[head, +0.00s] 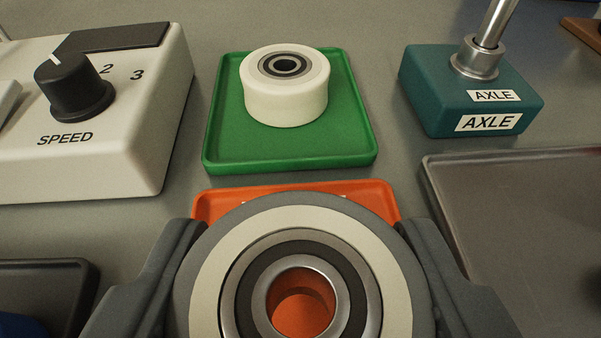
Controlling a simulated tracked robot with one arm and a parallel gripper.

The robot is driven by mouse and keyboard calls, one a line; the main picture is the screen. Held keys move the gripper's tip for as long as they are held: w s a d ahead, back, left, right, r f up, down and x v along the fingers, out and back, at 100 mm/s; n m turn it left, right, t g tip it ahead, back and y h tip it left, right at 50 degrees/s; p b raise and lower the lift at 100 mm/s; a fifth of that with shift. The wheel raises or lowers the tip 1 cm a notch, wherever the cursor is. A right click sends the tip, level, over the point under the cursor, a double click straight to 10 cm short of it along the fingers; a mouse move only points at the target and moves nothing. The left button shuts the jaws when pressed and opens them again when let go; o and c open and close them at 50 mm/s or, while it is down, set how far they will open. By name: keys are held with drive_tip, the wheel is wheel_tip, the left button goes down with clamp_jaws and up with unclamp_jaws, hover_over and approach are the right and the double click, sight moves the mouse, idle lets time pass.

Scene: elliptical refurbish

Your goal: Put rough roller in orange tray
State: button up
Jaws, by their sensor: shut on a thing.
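A roller (208,275) with a grey outer rim, a cream ring and a metal bearing is held between the two fingers of my gripper (301,285), large at the bottom middle. My gripper is shut on it from both sides. The orange tray (372,192) lies behind and below the roller. Its back edge shows above the roller and its orange floor shows through the bearing hole. The roller hides most of the tray, so I cannot tell whether they touch. I cannot judge the roller's roughness.
A green tray (226,150) holding a white roller (286,98) lies just behind. A cream box with a black SPEED knob (75,85) stands left. A teal AXLE block (440,105) with a metal rod stands right. A dark tray (520,215) lies right; another dark tray's edge (75,268) shows lower left.

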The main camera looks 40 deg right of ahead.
sight(300, 313)
drive_tip(key=shift+w+d, duration=0.4)
drive_tip(key=shift+w, duration=0.15)
drive_tip(key=shift+f, duration=0.15)
drive_tip(key=shift+f+b, duration=1.55)
drive_tip(key=shift+f, duration=0.1)
drive_tip(key=shift+f, duration=0.1)
drive_tip(key=o, duration=0.8)
drive_tip(key=shift+o, duration=0.2)
drive_tip(key=shift+r, duration=0.2)
drive_tip(key=p+v, duration=0.4)
drive_tip(key=v, duration=0.8)
drive_tip(key=shift+f+p, duration=0.15)
drive_tip(key=shift+p, duration=0.15)
